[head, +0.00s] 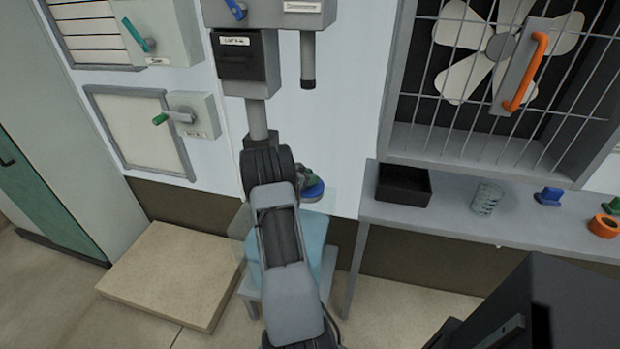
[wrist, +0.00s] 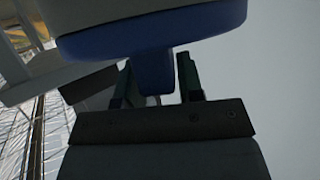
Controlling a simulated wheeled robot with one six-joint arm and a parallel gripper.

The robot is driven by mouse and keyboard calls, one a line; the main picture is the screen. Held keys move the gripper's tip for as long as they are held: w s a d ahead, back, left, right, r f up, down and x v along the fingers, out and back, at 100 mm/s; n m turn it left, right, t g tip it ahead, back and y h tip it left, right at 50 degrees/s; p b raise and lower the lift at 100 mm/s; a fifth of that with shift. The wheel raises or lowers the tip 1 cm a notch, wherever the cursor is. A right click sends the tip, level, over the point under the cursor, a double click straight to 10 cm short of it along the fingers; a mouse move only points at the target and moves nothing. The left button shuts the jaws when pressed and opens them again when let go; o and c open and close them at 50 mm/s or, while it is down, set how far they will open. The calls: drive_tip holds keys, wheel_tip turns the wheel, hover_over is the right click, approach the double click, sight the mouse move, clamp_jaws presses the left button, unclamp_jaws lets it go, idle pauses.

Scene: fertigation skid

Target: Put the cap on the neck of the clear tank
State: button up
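The blue cap (head: 313,191) is beside my wrist, over the right part of the clear tank (head: 240,222), which holds blue liquid (head: 312,240). My gripper (head: 305,176) is partly hidden behind my arm in the head view. In the wrist view, the cap (wrist: 155,38) shows as a wide disc with a narrow stem. The stem is between the two fingers of my gripper (wrist: 155,85), which look closed on it. The tank's neck is hidden in the head view. I cannot tell whether the cap touches it.
A grey bench (head: 450,218) at the right bears a black bin (head: 403,187), a clear ribbed cup (head: 486,199), a blue part (head: 548,197) and an orange ring (head: 604,226). A beige slab (head: 172,272) lies left of the tank. A dark pipe (head: 308,62) hangs above.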

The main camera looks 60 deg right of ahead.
drive_tip(key=shift+o, duration=1.3)
drive_tip(key=shift+s+a+f, duration=0.15)
drive_tip(key=shift+f, duration=0.45)
drive_tip(key=r+p, duration=0.1)
drive_tip(key=p, duration=0.2)
drive_tip(key=shift+r, duration=0.25)
drive_tip(key=w+a+r+n+t+y+b, duration=0.1)
drive_tip(key=a+r+n+y, duration=0.2)
drive_tip(key=a, duration=0.6)
drive_tip(key=w+a+r+n+t, duration=0.2)
drive_tip(key=a+r+n, duration=0.15)
drive_tip(key=a, duration=0.55)
drive_tip(key=w+a+r+n+t+y+b, duration=0.1)
drive_tip(key=a+r+n+y, duration=0.2)
drive_tip(key=a, duration=0.6)
drive_tip(key=s+a+r+n+t+y, duration=0.1)
drive_tip(key=s+a+n+y, duration=0.1)
drive_tip(key=a+n, duration=0.2)
drive_tip(key=s+a+r+n+t+y, duration=0.1)
drive_tip(key=a+n, duration=0.4)
drive_tip(key=a, duration=0.6)
drive_tip(key=s+a+r+n+t+y, duration=0.1)
drive_tip(key=s+a+n+t+y, duration=0.2)
drive_tip(key=s+a+n, duration=0.2)
drive_tip(key=a, duration=0.3)
drive_tip(key=shift+s, duration=0.25)
